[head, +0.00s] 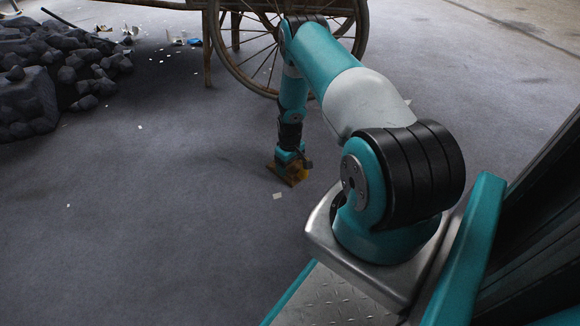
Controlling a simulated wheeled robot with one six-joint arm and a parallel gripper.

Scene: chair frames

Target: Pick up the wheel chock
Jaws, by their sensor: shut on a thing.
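The wheel chock (298,175) is a small orange-brown piece low at the end of my arm, on or just above the grey floor; I cannot tell which. My gripper (290,172) points down and is shut on the chock. The gripper and arm end hide part of the chock, and its exact shape is too small to make out.
A wooden cart with a large spoked wheel (238,62) stands behind my arm. A heap of dark rocks (50,75) lies at the upper left, with small litter and a blue scrap (195,42) near it. The floor at left and front is mostly clear.

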